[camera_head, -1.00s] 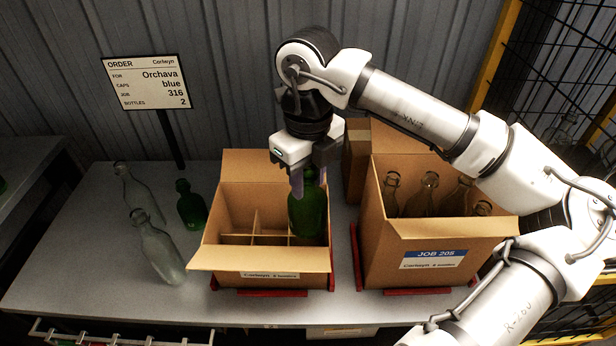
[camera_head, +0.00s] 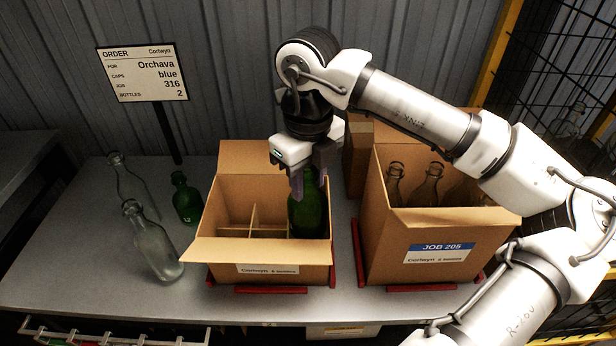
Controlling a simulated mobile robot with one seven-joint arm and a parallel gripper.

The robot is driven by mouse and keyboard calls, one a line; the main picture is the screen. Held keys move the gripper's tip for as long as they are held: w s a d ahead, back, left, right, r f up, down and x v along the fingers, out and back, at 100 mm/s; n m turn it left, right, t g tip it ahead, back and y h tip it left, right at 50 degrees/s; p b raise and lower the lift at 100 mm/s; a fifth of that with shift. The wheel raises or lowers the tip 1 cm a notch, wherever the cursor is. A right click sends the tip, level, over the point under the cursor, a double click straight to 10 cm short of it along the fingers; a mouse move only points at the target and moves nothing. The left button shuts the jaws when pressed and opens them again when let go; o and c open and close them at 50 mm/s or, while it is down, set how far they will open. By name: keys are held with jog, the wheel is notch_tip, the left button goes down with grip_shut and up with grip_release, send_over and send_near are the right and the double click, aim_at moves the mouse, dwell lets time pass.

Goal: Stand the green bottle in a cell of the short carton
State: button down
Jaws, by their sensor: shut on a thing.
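The green bottle (camera_head: 307,212) is upright at the right side of the short carton (camera_head: 262,251), with its lower part inside a right-hand cell. My gripper (camera_head: 309,180) is shut on the bottle's neck from above. The fingers hide the bottle's top, and the carton's front wall hides its base, so I cannot tell whether it touches the bottom. The other visible cells of the short carton look empty, with cardboard dividers between them. A second, smaller green bottle (camera_head: 186,199) stands on the table left of the carton.
Two clear bottles stand at the left, one behind (camera_head: 131,184) and one in front (camera_head: 152,246). A taller carton (camera_head: 430,246) marked JOB 205 holds several brown bottles at the right. An order sign (camera_head: 143,73) stands behind. The table's front left is clear.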

aim_at(306, 218)
jog(key=shift+f+b, duration=3.7)
jog(key=shift+f, duration=0.3)
jog(key=shift+s+f+b, duration=0.2)
jog(key=shift+f+b, duration=0.55)
jog(key=shift+b, duration=0.1)
jog(key=shift+r, duration=0.15)
jog(key=c, duration=0.9)
grip_release()
jog(key=shift+a+f, duration=0.1)
jog(key=shift+f, duration=0.1)
jog(key=o, duration=0.4)
jog(key=shift+s, duration=0.1)
jog(key=shift+r, duration=0.1)
